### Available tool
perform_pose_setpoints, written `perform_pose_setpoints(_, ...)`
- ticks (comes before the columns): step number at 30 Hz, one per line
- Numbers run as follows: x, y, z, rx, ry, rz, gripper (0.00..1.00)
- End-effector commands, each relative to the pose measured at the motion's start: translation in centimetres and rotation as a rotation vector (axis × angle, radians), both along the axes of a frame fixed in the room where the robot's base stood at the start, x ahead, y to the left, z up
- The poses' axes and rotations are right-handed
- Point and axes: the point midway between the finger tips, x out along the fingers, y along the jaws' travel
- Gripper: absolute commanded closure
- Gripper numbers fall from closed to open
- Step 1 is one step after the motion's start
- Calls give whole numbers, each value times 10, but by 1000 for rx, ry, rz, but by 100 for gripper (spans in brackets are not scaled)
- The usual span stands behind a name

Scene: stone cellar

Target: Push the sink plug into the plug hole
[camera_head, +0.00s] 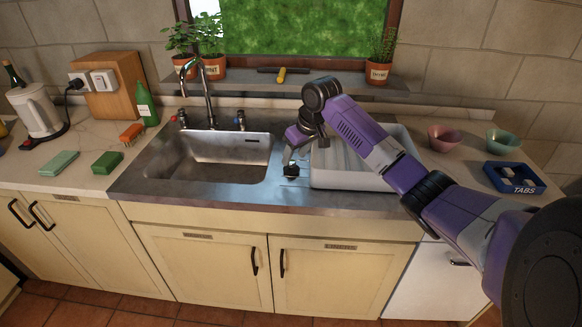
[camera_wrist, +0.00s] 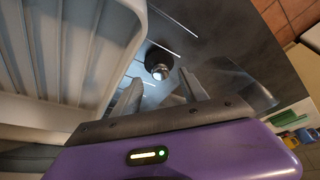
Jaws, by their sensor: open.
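The sink plug (camera_head: 291,170) is a small dark plug standing on the steel counter between the sink basin (camera_head: 215,168) and the white drainer tray (camera_head: 345,180). In the wrist view the plug (camera_wrist: 157,62) shows a black body with a shiny metal knob facing the camera. My gripper (camera_head: 289,157) is above the plug in the head view. In the wrist view my gripper (camera_wrist: 162,85) has its two fingers apart, with the plug just beyond the tips and nothing between them. I cannot make out the plug hole in either view.
The tap (camera_head: 207,95) rises behind the basin. The drainer tray wall stands close to the right of the plug. Green sponges (camera_head: 107,162), a brush (camera_head: 132,133) and a kettle (camera_head: 36,110) are at left. Bowls (camera_head: 444,138) and a blue tablet box (camera_head: 515,178) are at right.

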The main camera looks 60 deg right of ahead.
Motion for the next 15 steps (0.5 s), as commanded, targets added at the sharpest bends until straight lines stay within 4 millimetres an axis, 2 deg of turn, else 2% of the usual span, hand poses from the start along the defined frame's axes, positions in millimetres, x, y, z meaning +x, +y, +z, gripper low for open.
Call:
perform_pose_setpoints(6,9,-2,-23,0,1,0,49)
perform_pose_setpoints(14,10,-3,-26,-1,-1,1,49)
perform_pose_setpoints(15,10,-3,-26,-1,-1,1,55)
